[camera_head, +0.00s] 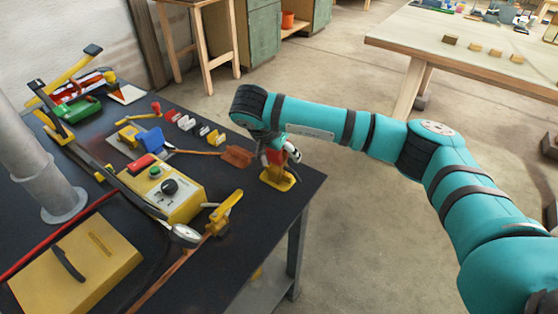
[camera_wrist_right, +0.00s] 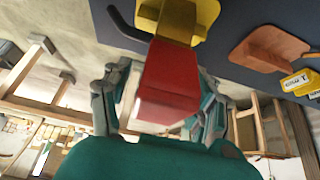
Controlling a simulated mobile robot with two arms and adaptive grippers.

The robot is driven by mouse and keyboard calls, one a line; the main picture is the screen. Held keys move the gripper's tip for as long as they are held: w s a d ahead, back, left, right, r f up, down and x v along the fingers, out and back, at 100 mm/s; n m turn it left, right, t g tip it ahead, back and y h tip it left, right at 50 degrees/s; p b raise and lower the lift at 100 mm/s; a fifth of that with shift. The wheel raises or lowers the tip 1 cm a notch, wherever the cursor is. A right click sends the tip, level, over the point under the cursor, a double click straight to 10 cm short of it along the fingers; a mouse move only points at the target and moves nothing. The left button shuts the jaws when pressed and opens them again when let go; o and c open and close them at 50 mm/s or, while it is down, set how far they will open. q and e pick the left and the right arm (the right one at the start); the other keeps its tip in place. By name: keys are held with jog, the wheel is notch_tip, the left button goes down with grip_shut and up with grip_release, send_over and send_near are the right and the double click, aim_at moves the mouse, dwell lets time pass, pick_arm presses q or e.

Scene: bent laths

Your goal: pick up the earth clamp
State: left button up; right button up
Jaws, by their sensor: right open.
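A red block on a yellow base (camera_head: 280,181) stands at the right corner of the dark bench; it may be the earth clamp, though I cannot tell for sure. In the right wrist view its red part (camera_wrist_right: 168,82) is in the middle, with the yellow base behind and a dark hooked piece beside it. My right gripper (camera_head: 279,153) comes down over it from above. In the wrist view the open fingers of my right gripper (camera_wrist_right: 160,98) stand on either side of the red part. Whether they touch it is unclear. My left gripper is out of view.
A yellow control box (camera_head: 162,191) and a yellow-handled tool (camera_head: 226,211) on a copper strip lie nearby. A reddish-brown brush-like block (camera_head: 237,156) is close to the left; it also shows in the wrist view (camera_wrist_right: 268,49). The floor beyond the bench corner is clear.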

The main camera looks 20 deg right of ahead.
jog(key=shift+f, duration=0.1)
jog(key=shift+c, duration=0.3)
grip_shut()
dwell(0.4)
